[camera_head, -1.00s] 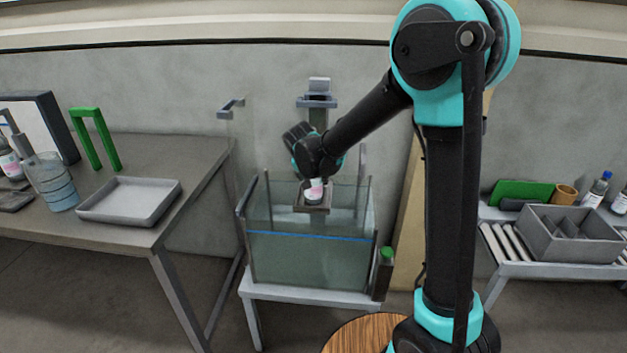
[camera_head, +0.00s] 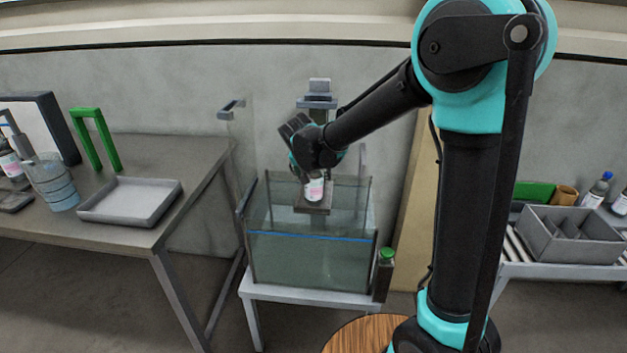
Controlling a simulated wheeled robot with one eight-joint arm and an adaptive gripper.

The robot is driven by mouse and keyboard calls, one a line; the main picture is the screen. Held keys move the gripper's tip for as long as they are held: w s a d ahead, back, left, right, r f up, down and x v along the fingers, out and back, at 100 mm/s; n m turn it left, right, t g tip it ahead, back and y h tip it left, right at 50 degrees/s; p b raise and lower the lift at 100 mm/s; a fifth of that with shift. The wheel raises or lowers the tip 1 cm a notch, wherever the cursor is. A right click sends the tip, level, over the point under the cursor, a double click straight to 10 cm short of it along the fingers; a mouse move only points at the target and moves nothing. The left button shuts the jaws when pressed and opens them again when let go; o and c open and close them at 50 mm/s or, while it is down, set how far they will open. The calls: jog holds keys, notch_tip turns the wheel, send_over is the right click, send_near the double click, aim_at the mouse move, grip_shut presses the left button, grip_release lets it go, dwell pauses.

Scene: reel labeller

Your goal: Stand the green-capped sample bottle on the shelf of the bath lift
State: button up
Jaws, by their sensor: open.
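A small bottle (camera_head: 314,189) with a white and pink label stands upright on the small dark shelf (camera_head: 313,210) of the bath lift. Its top and cap are hidden by my gripper, so I cannot see the cap colour. The shelf hangs inside the glass bath (camera_head: 300,262), near the level of its rim. The lift's column (camera_head: 319,118) rises behind the bath. My gripper (camera_head: 316,166) is open, right at the top of the bottle. Its fingertips are too small and dark to tell whether they touch the bottle.
A dark box with a green top (camera_head: 387,254) is at the bath's right front corner. The left table holds a grey tray (camera_head: 130,203), a green arch (camera_head: 97,140) and a blue-tinted beaker (camera_head: 53,185). A divided grey bin (camera_head: 570,238) stands on the right bench.

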jog(key=d+v, duration=0.1)
jog(key=v, duration=0.7)
jog(key=s+d+f+g, duration=0.1)
jog(key=s+d+f, duration=0.2)
jog(key=d, duration=0.4)
jog(key=s+d+f, duration=0.3)
jog(key=d, duration=0.5)
jog(key=s+d+f+n, duration=0.1)
jog(key=s+d+f, duration=0.3)
jog(key=s, duration=0.3)
jog(key=s+d+f+n+g+y, duration=0.1)
jog(key=s+d+f, duration=0.4)
jog(key=s+d, duration=0.2)
jog(key=shift+s+f, duration=0.3)
jog(key=shift+s, duration=0.3)
